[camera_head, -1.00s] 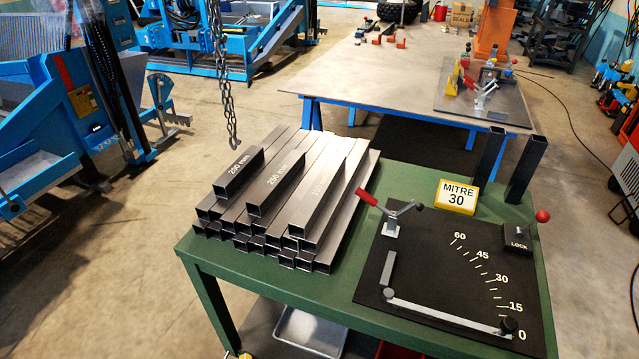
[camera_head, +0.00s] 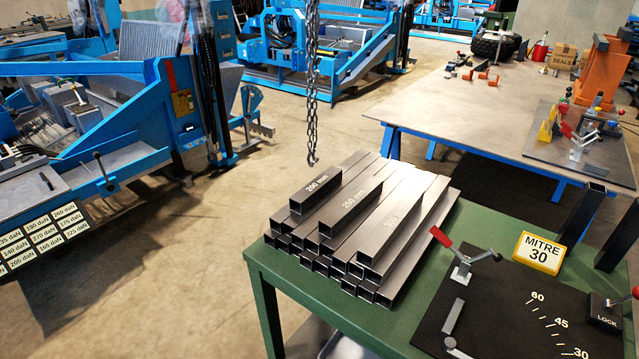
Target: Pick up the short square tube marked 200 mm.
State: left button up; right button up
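The short square tube marked 200 mm (camera_head: 316,190) is dark steel and lies on top of the tube stack, at its left side. Its open end faces the front and its marking is on the upper face. A longer tube marked 250 mm (camera_head: 350,205) lies just right of it. A third, still longer marked tube (camera_head: 392,228) lies further right; its marking is hard to read. All three rest on a layered stack of long square tubes (camera_head: 425,240) on the green table (camera_head: 430,322). Neither of my grippers is in view.
A chain with a hook (camera_head: 312,120) hangs just behind the 200 mm tube. Right of the stack are a red-handled clamp (camera_head: 462,262), a yellow MITRE 30 sign (camera_head: 539,252) and a black angle plate (camera_head: 490,320). Upright dark posts (camera_head: 578,212) stand at the table's right.

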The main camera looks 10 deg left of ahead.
aim_at(302, 201)
jog(key=i+j, duration=0.15)
jog(key=j, duration=0.2)
jog(key=i+j+z, duration=0.1)
jog(key=j, duration=0.3)
jog(key=i+j+z, duration=0.1)
jog(key=j, duration=0.25)
jog(key=i+j, duration=0.15)
jog(key=j, duration=0.25)
